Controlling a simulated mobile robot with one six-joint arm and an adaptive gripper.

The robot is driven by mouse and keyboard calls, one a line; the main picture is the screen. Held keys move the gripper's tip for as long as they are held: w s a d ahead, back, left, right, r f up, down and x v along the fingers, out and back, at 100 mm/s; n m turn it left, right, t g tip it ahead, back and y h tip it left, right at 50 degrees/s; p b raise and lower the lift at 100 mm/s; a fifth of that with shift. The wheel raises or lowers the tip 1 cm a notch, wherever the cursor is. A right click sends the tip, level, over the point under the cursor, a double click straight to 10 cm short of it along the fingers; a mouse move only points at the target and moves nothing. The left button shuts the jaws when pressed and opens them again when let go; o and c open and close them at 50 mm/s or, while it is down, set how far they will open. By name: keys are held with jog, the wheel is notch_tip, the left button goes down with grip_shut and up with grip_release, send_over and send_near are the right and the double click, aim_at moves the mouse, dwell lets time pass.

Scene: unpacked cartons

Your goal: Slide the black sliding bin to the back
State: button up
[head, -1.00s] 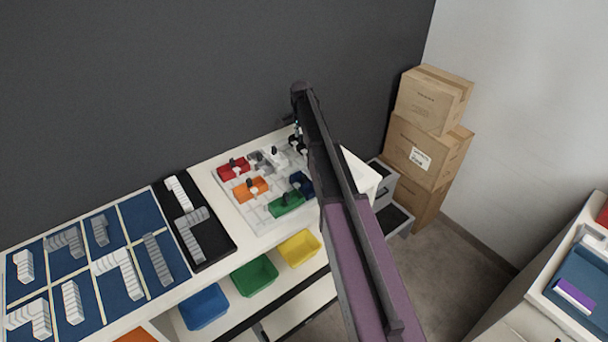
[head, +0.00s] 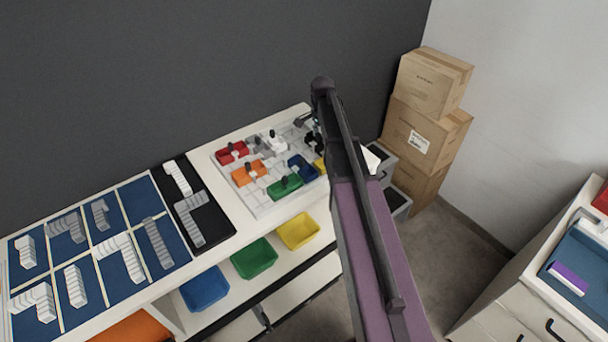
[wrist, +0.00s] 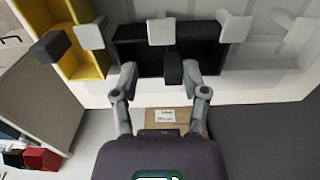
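The black sliding bin (wrist: 148,62) shows in the upper middle of the wrist view, set in a white board, with a black knob (wrist: 173,68) on it and a white post at its middle. My gripper (wrist: 162,76) is open, its two fingers apart on either side of the knob; I cannot tell whether they touch the bin. In the head view my gripper (head: 314,140) is over the right part of the board (head: 270,206), and my arm hides the black bin there.
A yellow bin (wrist: 92,66) lies left of the black one in the wrist view. Red (head: 230,154), orange (head: 247,174), green (head: 284,188) and blue (head: 302,168) bins sit on the board. Stacked cartons (head: 425,130) stand to the right by the wall.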

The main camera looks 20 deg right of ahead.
jog(key=shift+r+p, duration=6.35)
jog(key=shift+r, duration=0.4)
jog(key=s+a+f+n+b, duration=0.3)
jog(key=s, duration=0.2)
jog(key=s+a+f+n+b, duration=0.3)
jog(key=s+a, duration=0.1)
jog(key=s, duration=0.2)
jog(key=s+a+f+n+b, duration=0.3)
jog(key=s+a+n, duration=0.1)
jog(key=s, duration=0.2)
jog(key=shift+s+f+b, duration=0.2)
jog(key=shift+f+b, duration=0.15)
jog(key=shift+f, duration=0.05)
jog(key=shift+s+a+f+n+b, duration=0.2)
jog(key=shift+s+n+b, duration=0.1)
jog(key=shift+s, duration=0.2)
jog(key=shift+s+a+f+n+b, duration=0.2)
jog(key=shift+s+n, duration=0.1)
jog(key=shift+s, duration=0.15)
notch_tip(320, 180, up, 10)
jog(key=r+n+p, duration=0.1)
jog(key=n+p, duration=0.6)
jog(key=p, duration=0.4)
send_over(318, 133)
jog(key=shift+s+f, duration=0.15)
jog(key=shift+f, duration=0.15)
jog(key=shift+f+b, duration=0.1)
jog(key=shift+b, duration=0.2)
